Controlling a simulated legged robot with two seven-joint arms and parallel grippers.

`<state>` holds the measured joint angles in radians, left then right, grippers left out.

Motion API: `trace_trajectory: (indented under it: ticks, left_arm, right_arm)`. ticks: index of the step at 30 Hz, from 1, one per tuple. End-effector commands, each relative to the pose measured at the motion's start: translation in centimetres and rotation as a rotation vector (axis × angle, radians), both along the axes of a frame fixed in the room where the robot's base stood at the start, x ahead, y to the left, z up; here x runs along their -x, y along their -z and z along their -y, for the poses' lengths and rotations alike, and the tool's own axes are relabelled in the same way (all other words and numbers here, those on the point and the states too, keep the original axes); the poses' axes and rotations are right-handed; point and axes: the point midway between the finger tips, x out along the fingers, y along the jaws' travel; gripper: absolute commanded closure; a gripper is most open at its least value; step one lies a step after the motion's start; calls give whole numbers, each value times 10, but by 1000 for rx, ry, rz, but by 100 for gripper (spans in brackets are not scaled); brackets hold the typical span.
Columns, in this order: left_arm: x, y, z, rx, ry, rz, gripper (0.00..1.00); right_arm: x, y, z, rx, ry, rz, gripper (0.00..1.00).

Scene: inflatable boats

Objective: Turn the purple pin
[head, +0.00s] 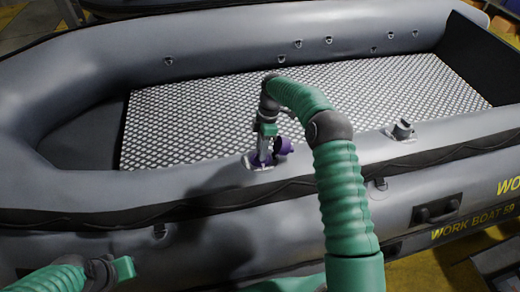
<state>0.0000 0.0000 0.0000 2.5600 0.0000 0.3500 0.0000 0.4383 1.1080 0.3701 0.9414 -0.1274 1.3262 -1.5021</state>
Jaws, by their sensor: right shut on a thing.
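The purple pin (261,158) sits in a grey mount on the near tube of the grey inflatable boat (90,190). A rounder purple part (284,146) shows just to its right; I cannot tell if it is one piece with the pin. My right gripper (264,148) reaches down from above and is shut on the purple pin, hiding part of it. My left gripper (122,269) is low at the left, in front of the boat and well away from the pin; its fingers are not clear enough to tell open from shut.
A similar grey mount (402,130) stands on the near tube to the right. A black handle (437,208) is on the boat's outer side. The patterned floor (200,120) inside the boat is clear. A dark object (497,262) lies at the lower right.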

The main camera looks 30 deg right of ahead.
Motion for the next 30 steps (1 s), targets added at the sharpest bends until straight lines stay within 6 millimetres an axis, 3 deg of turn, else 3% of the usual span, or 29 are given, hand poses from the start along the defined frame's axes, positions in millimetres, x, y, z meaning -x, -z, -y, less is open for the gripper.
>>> trace_trajectory:
  ticks: [8, 9, 13, 24, 30]
  left_arm:
    - [0, -1, 0, 0, 0, 0, 100]
    - [0, -1, 0, 0, 0, 0, 100]
    - [0, 0, 0, 0, 0, 0, 100]
    - [0, 2, 0, 0, 0, 0, 100]
    - [0, 14, 0, 0, 0, 0, 100]
  right_arm:
    - [-3, -4, 5, 9, 3, 13, 100]
    - [-3, -3, 5, 9, 4, 13, 64]
    - [-2, -2, 3, 7, 2, 9, 47]
    - [-3, -4, 2, 4, 1, 5, 46]
    - [-10, -41, 13, 4, 2, 11, 46]
